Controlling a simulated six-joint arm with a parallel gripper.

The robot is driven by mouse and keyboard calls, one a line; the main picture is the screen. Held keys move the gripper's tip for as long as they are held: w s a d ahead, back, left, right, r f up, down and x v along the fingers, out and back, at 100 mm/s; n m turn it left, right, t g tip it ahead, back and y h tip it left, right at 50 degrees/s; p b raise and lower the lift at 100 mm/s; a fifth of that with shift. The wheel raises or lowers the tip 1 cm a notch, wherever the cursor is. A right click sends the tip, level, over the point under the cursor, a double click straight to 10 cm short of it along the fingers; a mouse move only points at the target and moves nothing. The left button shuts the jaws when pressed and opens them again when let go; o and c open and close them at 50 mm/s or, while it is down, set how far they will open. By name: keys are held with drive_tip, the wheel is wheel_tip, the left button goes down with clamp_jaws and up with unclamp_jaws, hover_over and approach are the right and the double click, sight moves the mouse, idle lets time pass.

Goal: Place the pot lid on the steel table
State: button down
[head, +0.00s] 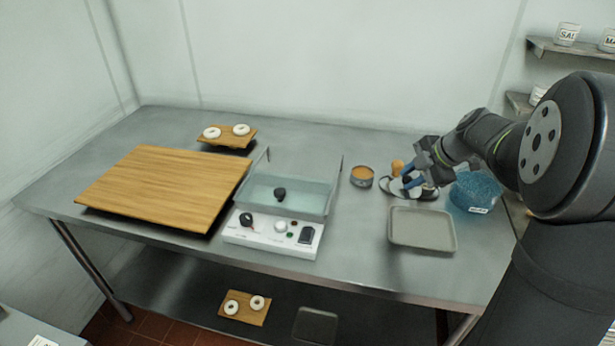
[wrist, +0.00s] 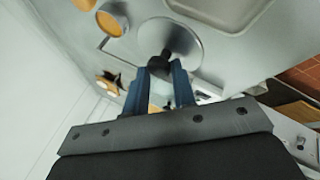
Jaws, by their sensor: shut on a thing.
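The pot lid (wrist: 190,40) is a round grey disc with a black knob (wrist: 163,62) in the wrist view. My gripper (wrist: 162,75) has its blue fingers shut on that knob. In the head view my gripper (head: 411,183) is at the right part of the steel table (head: 350,235), and the lid (head: 390,186) shows partly beside and behind the fingers. The lid is low over the table; I cannot tell whether its rim touches.
A grey tray (head: 422,230) is in front of my gripper, a blue tub (head: 476,193) to its right, and an orange-topped tin (head: 362,177) to its left. A wooden board (head: 165,190) covers the left. The front centre is bare.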

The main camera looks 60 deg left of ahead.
drive_tip(key=s+a+f, duration=0.1)
drive_tip(key=a+f, duration=0.1)
drive_tip(key=a, duration=0.1)
drive_tip(key=s+a+f, duration=0.2)
drive_tip(key=a, duration=0.2)
drive_tip(key=s+a+f, duration=0.2)
drive_tip(key=a+f, duration=0.1)
drive_tip(key=shift+a, duration=0.2)
drive_tip(key=shift+f, duration=2)
drive_tip(key=shift+f, duration=0.15)
drive_tip(key=c, duration=1.2)
unclamp_jaws()
drive_tip(key=shift+r, duration=0.25)
drive_tip(key=v, duration=1.2)
drive_tip(key=shift+f, duration=0.1)
